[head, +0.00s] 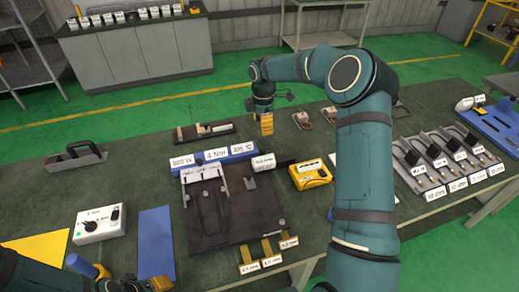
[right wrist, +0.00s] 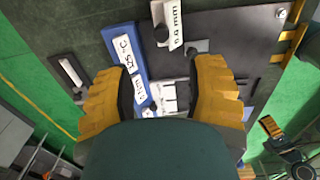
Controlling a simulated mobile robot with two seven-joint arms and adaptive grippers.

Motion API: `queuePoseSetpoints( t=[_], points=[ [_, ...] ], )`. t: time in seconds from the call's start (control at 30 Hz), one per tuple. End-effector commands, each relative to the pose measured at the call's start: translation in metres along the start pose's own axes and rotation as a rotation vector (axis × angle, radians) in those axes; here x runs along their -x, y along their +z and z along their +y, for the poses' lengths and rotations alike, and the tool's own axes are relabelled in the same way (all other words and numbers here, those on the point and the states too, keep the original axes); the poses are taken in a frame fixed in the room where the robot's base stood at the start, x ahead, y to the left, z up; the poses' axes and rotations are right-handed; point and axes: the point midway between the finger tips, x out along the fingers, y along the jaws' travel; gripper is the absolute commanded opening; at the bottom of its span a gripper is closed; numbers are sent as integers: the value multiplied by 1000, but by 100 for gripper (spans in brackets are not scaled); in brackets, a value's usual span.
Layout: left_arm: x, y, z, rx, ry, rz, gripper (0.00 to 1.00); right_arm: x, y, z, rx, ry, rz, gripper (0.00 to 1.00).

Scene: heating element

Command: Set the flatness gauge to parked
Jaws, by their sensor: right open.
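The flatness gauge appears to be the grey block with a black knob and a "0.0 mm" label (right wrist: 165,28). In the head view its pale label (head: 263,160) sits at the far right corner of the dark plate (head: 237,226). No parked marking is readable. My right gripper (head: 266,124) points down behind the plate's far edge, above the bench. In the right wrist view my right gripper (right wrist: 160,95) has its yellow fingers wide apart with nothing held; the gauge lies beyond the fingertips. My left gripper (head: 158,284) shows only partly at the bottom left.
A blue bar with labels (head: 216,153) stands along the plate's far edge, close to the gauge. A yellow meter (head: 310,175) is right of it. Yellow tabs (head: 267,254) project at the front.

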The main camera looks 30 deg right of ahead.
Motion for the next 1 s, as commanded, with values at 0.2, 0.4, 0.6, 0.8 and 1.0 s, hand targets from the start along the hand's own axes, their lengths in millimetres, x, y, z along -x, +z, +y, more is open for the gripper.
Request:
queuePoseSetpoints(
  t=[0.2, 0.4, 0.6, 0.8, 1.0],
  points=[
    [0, 0, 0, 0, 0, 0, 50, -38, -1, -1, 0, -6, 2, 55],
    [1, 0, 0, 0, 0, 0, 50, -78, -2, -2, -1, -6, 4, 55],
    [2, 0, 1, 0, 0, 0, 50, -111, -2, -1, -2, -4, 3, 55],
    [3, 0, 1, 0, 0, 0, 50, -129, -2, -1, -2, -2, 3, 55],
    [3, 0, 1, 0, 1, 0, 50, -133, -2, -1, -2, -1, 2, 55]
  ],
)
